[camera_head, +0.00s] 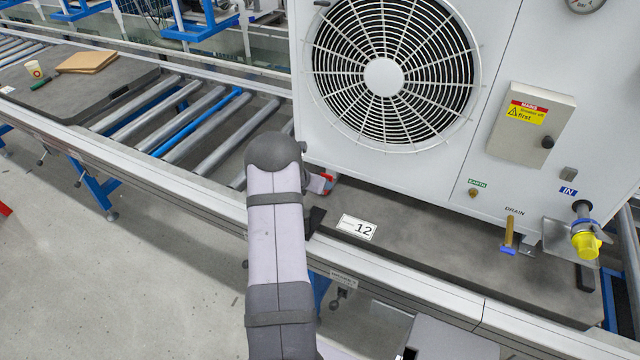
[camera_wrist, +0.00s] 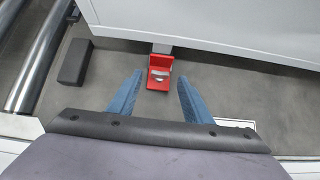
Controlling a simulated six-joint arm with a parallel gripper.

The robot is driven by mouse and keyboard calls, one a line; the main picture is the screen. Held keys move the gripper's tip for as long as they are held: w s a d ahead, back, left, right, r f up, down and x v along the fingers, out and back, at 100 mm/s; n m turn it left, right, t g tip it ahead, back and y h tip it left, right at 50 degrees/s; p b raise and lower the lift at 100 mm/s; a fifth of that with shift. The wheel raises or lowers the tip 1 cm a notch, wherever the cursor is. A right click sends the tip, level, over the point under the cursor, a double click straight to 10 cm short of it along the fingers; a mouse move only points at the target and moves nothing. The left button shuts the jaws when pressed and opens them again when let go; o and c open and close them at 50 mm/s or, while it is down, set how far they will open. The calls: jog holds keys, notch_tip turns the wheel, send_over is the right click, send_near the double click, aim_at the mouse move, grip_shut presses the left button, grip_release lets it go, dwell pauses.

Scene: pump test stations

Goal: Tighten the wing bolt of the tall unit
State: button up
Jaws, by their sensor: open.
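The tall unit is a white cabinet (camera_head: 395,166) with a round fan grille, standing on a dark grey pallet. In the wrist view its lower edge (camera_wrist: 215,50) runs across the top. A red bracket (camera_wrist: 156,85) sits at its foot, with a small silver part (camera_wrist: 159,74) in it that looks like the wing bolt; its wings are too small to make out. In the head view only a bit of the red bracket (camera_head: 328,182) shows beside my arm. My gripper (camera_wrist: 160,78) is open, its two blue fingers pointing at the bracket from either side, apart from it and empty.
A black block (camera_wrist: 75,62) lies on the pallet left of the bracket. A roller conveyor (camera_head: 190,115) runs left of the unit. A label reading 12 (camera_head: 357,227) lies on the pallet (camera_head: 420,235). A brass drain tap (camera_head: 509,234) and a yellow-capped pipe (camera_head: 585,244) project at right.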

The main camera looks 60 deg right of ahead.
jog(key=shift+v, duration=1.9)
jog(key=w+a+r+m+y+p, duration=0.1)
jog(key=w+a+r+m+p, duration=0.2)
jog(key=a, duration=0.5)
jog(key=w+a+r+m+y, duration=0.1)
jog(key=w+a+r+m, duration=0.1)
jog(key=a+r, duration=0.4)
jog(key=w+a+r+m+y+p, duration=0.1)
jog(key=w+a+r+m+p, duration=0.15)
jog(key=a, duration=0.65)
jog(key=s+a+r+m+y+p, duration=0.1)
jog(key=s+a+r+m+y, duration=0.1)
jog(key=a, duration=0.8)
jog(key=s+a+r+m+y+p, duration=0.2)
jog(key=s+a+m, duration=0.3)
jog(key=a, duration=0.6)
jog(key=s+a+r+m+y+p, duration=0.1)
jog(key=s+a+r+m+y, duration=0.1)
jog(key=a, duration=0.9)
jog(key=shift+s+a+r+m+p, duration=0.15)
jog(key=shift+s+r+m+p, duration=0.25)
jog(key=shift+s+m, duration=0.35)
jog(key=shift+o, duration=0.3)
jog(key=shift+r, duration=0.1)
